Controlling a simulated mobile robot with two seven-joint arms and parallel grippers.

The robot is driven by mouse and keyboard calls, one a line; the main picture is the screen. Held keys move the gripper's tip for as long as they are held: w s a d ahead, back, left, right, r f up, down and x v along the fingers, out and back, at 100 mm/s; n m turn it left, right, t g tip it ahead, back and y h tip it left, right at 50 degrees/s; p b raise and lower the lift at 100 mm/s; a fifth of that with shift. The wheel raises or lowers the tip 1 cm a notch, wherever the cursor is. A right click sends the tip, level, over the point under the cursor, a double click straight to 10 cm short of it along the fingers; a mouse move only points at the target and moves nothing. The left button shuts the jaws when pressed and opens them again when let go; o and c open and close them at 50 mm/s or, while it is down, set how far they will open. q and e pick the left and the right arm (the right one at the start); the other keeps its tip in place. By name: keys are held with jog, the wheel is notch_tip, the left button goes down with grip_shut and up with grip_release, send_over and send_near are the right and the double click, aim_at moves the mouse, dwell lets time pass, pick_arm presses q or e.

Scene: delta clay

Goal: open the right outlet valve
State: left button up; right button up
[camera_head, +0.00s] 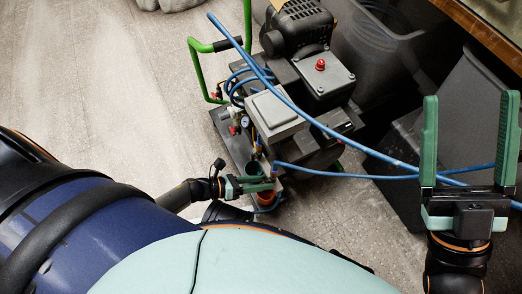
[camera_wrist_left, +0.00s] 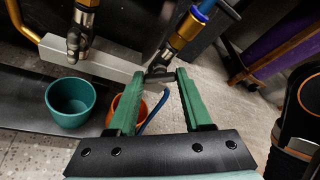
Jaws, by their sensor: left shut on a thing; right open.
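The right outlet valve (camera_wrist_left: 178,42) is a brass fitting with a blue hose end, in the left wrist view at upper centre right. Its small dark handle (camera_wrist_left: 160,75) lies between the fingertips of my left gripper (camera_wrist_left: 159,78), which is shut on it. The left gripper also shows in the head view (camera_head: 270,184), low at the compressor's front. Another valve (camera_wrist_left: 82,28) sits to the left on the grey manifold block (camera_wrist_left: 100,60). My right gripper (camera_head: 470,98) is open and empty at the right. The handle is mostly hidden in the head view.
The compressor (camera_head: 275,110) has a green handle (camera_head: 196,68). A teal pot (camera_wrist_left: 71,102) and an orange pot (camera_wrist_left: 116,108) stand below the valves. A blue hose (camera_head: 330,133) crosses toward my right gripper. Grey bins (camera_head: 455,105) stand at right; floor (camera_head: 110,90) at left is clear.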

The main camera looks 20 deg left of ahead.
pick_arm(q)
grip_shut()
jog(key=shift+n+g+h, duration=0.3)
jog(key=shift+n+h, duration=0.4)
jog(key=shift+n, duration=0.4)
jog(key=shift+a, duration=0.1)
jog(key=o, duration=1.1)
grip_release()
jog(key=shift+p+v, duration=1.05)
jog(key=shift+v, duration=5.2)
